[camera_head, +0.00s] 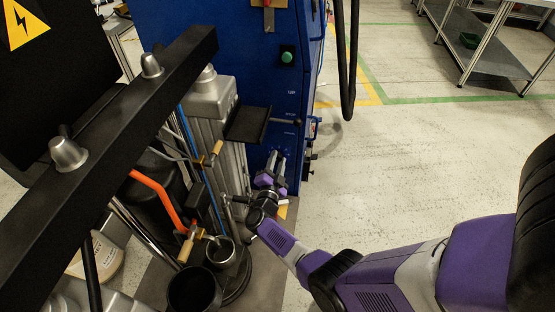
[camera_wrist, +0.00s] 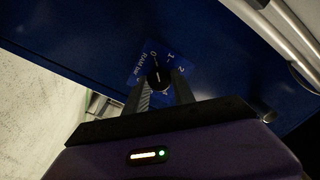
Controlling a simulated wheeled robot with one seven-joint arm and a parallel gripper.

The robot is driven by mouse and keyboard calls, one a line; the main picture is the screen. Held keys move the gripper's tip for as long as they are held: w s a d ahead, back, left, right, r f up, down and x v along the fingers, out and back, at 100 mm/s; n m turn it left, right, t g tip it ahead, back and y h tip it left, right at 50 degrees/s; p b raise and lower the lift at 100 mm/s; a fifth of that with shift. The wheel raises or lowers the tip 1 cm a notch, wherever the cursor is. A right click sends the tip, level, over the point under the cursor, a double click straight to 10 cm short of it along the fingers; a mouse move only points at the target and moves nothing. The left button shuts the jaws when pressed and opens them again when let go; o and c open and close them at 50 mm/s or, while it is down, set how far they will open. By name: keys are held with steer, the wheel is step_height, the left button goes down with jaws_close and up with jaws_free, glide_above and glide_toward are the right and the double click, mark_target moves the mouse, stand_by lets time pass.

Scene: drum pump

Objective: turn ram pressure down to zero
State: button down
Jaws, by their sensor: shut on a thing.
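The ram pressure knob (camera_wrist: 158,76) is small, round and black, on a blue panel. Its blue label (camera_wrist: 143,62) reads RAM bar, with 0, 1 and 2 around the knob. A light mark on the knob points roughly up towards the 0, but it is too small to read exactly. My gripper (camera_wrist: 160,88) is shut on the knob, with one finger on each side. In the head view my gripper (camera_head: 278,158) reaches the lower front of the blue cabinet (camera_head: 262,60). The knob is hidden there by my fingers.
A black-handled lever (camera_head: 284,122) and a green button (camera_head: 287,57) are on the cabinet above my gripper. Pump columns, an orange hose (camera_head: 158,190) and brass-ended valves crowd the left. A black cable (camera_head: 347,60) hangs right of the cabinet. The floor on the right is open.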

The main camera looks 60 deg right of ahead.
steer(key=shift+n, duration=0.3)
stand_by(0.4)
steer(key=c, duration=1.1)
jaws_free()
steer(key=shift+o, duration=0.2)
steer(key=p+v, duration=0.2)
steer(key=v, duration=0.5)
steer(key=shift+s+a, duration=0.15)
steer(key=shift+a, duration=0.25)
